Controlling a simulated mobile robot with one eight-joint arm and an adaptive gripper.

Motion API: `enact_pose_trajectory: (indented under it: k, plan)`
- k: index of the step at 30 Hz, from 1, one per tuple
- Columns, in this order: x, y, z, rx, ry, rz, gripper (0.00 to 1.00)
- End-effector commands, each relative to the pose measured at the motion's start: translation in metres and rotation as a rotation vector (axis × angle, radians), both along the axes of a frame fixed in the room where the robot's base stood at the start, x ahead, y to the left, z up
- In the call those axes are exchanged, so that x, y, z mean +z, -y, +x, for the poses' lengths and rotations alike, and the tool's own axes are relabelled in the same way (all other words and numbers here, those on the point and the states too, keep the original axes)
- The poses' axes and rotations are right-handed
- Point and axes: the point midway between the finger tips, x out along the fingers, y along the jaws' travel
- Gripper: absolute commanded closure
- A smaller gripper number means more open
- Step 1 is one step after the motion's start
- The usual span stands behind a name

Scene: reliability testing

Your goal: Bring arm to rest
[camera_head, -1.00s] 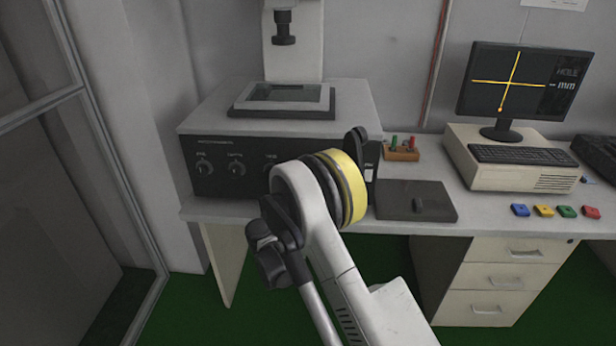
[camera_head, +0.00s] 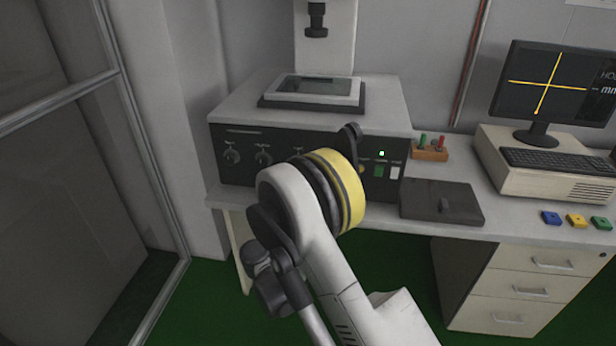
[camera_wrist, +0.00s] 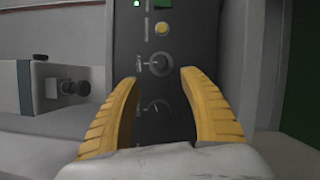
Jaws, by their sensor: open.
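My gripper (camera_wrist: 160,105) shows in the wrist view with its two yellow ribbed fingers spread apart and nothing between them. Beyond the fingers is the dark control panel (camera_wrist: 157,88) of the measuring machine, with knobs and a yellow button (camera_wrist: 161,29). In the head view, my white arm with a yellow-banded joint rises in front of the machine (camera_head: 318,100). The gripper itself is hidden in that view.
The machine stands on a light desk (camera_head: 375,213). A dark flat box (camera_head: 440,203), a small wooden rack (camera_head: 430,152), a monitor (camera_head: 555,85), a keyboard (camera_head: 558,160) and coloured blocks (camera_head: 576,220) are to the right. A glass partition (camera_head: 70,200) is at the left.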

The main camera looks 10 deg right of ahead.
Motion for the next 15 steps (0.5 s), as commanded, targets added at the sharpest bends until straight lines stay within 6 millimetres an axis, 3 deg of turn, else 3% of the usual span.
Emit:
enact_pose_trajectory:
  k: [7,11,15]
  plan:
    - [0.015,0.015,0.001,-0.012,-0.027,0.070,0.48]
    - [0.039,0.044,-0.005,-0.039,-0.078,0.221,0.48]
    - [0.065,0.076,-0.029,-0.072,-0.133,0.431,0.48]
